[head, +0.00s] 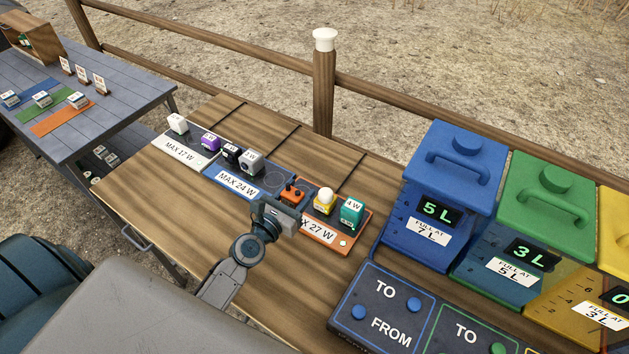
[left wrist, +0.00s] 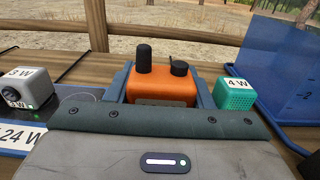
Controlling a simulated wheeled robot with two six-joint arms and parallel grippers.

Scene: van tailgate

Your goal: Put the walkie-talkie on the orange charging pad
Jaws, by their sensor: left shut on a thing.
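The walkie-talkie (head: 291,193) is orange with a black antenna stub and a black knob. My left gripper (head: 284,204) is shut on it, with a finger on each side in the left wrist view (left wrist: 163,88); it looks upright there. The orange charging pad (head: 367,228), labelled MAX 27 W, lies on the wooden tailgate. In the head view the walkie-talkie shows at the pad's left end; I cannot tell whether it touches the pad. My gripper hides part of the pad and its label. My right gripper is not in view.
A yellow-and-white device (head: 324,203) and a teal 4 W device (head: 352,212) stand on the orange pad. The blue MAX 24 W pad (head: 237,183) and white MAX 17 W pad (head: 181,151) lie left, bearing devices. A blue container (head: 447,190) stands right.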

